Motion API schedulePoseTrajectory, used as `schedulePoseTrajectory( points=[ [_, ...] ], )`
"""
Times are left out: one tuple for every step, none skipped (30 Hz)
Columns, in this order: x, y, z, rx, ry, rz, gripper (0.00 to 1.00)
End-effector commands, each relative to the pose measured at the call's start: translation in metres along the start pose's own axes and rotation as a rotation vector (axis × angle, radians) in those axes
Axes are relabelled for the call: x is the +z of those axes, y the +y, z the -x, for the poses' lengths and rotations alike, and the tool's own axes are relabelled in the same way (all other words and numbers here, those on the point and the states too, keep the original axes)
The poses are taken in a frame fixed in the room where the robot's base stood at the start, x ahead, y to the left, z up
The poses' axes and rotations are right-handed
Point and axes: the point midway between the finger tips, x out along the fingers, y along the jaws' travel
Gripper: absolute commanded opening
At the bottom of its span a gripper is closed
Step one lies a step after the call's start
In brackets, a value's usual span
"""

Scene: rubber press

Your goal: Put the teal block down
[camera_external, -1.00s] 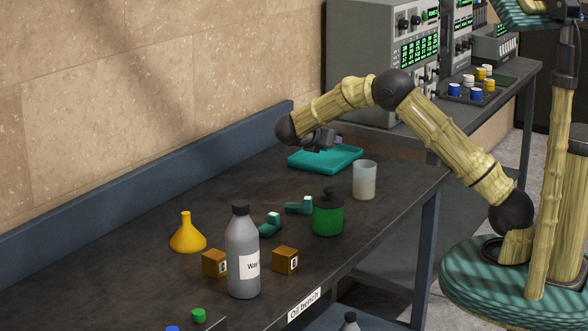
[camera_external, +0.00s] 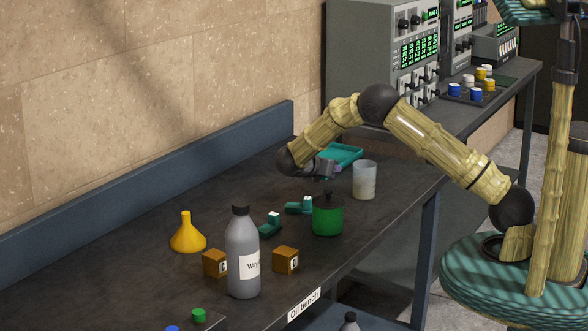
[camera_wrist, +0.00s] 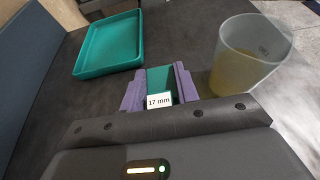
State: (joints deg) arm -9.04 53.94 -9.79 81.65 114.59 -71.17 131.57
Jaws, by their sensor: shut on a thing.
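My gripper (camera_external: 324,170) is low over the bench, in front of the teal tray. In the wrist view its two purple fingers (camera_wrist: 159,88) are shut on a teal block (camera_wrist: 159,78) with a white "17 mm" label. In the external view the held block is hidden or too small to make out. I cannot tell whether it touches the bench. Two other teal pieces with white faces, one at the left (camera_external: 269,224) and one at the right (camera_external: 299,205), lie on the bench nearer the camera.
The teal tray (camera_wrist: 110,44) looks empty and lies beyond the fingers. A translucent beaker (camera_external: 365,180) stands close to the right of my gripper. A green lidded pot (camera_external: 328,215), grey bottle (camera_external: 242,255), yellow funnel (camera_external: 187,234) and two brown boxes (camera_external: 285,259) stand nearer the camera.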

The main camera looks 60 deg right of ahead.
Motion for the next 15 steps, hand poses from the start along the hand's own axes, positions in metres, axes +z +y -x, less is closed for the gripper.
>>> schedulePoseTrajectory(
  points=[
    [0.001, 0.0, 0.0, 0.001, -0.001, -0.001, 0.03],
    [0.001, 0.0, 0.0, 0.001, -0.001, -0.001, 0.03],
    [0.001, 0.0, 0.0, 0.001, -0.001, -0.001, 0.03],
    [0.001, 0.0, 0.0, 0.001, -0.001, -0.001, 0.03],
    [0.001, 0.0, 0.0, 0.0, -0.001, -0.001, 0.03],
    [0.0, 0.0, 0.0, 0.0, -0.001, 0.0, 0.03],
    [-0.001, 0.0, -0.001, 0.0, -0.001, 0.0, 0.03],
    [-0.003, 0.0, -0.002, 0.0, -0.001, 0.001, 0.03],
    [-0.007, 0.0, -0.003, -0.001, -0.001, 0.002, 0.03],
    [-0.011, 0.0, -0.004, -0.001, -0.002, 0.003, 0.03],
    [-0.015, 0.0, -0.006, -0.001, -0.002, 0.004, 0.03],
    [-0.021, 0.0, -0.009, -0.001, -0.002, 0.003, 0.03],
    [-0.024, 0.0, -0.01, 0.0, -0.001, 0.003, 0.03],
    [-0.028, 0.0, -0.011, 0.0, -0.001, 0.003, 0.03],
    [-0.031, 0.0, -0.013, 0.0, -0.001, 0.002, 0.03]
  ],
)
